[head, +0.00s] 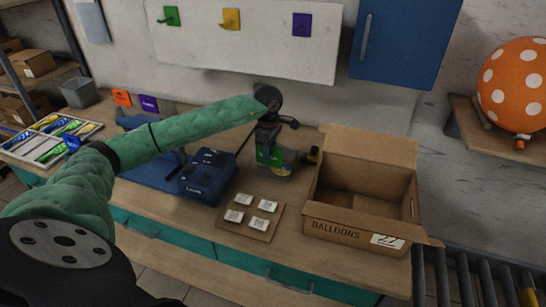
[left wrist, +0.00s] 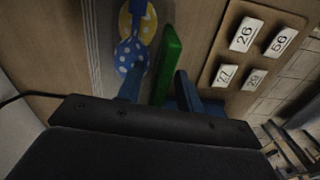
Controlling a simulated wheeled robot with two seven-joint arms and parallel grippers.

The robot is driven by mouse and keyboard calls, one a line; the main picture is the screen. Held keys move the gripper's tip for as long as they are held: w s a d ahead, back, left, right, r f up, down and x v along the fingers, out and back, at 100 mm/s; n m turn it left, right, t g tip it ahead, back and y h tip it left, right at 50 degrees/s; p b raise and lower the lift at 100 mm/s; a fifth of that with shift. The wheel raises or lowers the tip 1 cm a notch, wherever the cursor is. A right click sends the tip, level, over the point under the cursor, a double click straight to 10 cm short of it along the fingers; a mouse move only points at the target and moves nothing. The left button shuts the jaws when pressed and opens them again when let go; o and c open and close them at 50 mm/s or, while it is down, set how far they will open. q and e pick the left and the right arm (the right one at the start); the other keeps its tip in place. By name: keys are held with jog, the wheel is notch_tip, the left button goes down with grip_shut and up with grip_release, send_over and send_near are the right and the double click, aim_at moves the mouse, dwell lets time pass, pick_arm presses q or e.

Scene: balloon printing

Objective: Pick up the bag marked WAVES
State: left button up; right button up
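A thin green bag (head: 264,156) is upright under my left gripper (head: 268,143), near the back of the table. Any word on it is too small to read. In the left wrist view the green bag (left wrist: 170,65) is edge-on between the two fingers of my left gripper (left wrist: 160,85). The fingers stand apart, with a gap on the bag's left side; the right finger is close to it, and I cannot tell whether they touch. An orange bag (head: 122,98) and a purple bag (head: 149,103) stand at the back left. My right gripper is out of view.
Dotted yellow (left wrist: 147,22) and blue (left wrist: 130,57) balloon shapes lie beside the green bag. A dark blue box (head: 208,174), a board with white number tags (head: 263,232) and an open BALLOONS carton (head: 335,229) crowd the table. Coloured hooks (head: 231,20) are on the wall.

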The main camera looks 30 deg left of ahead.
pick_arm(q)
jog(key=shift+f, duration=0.2)
grip_shut()
dwell(0.3)
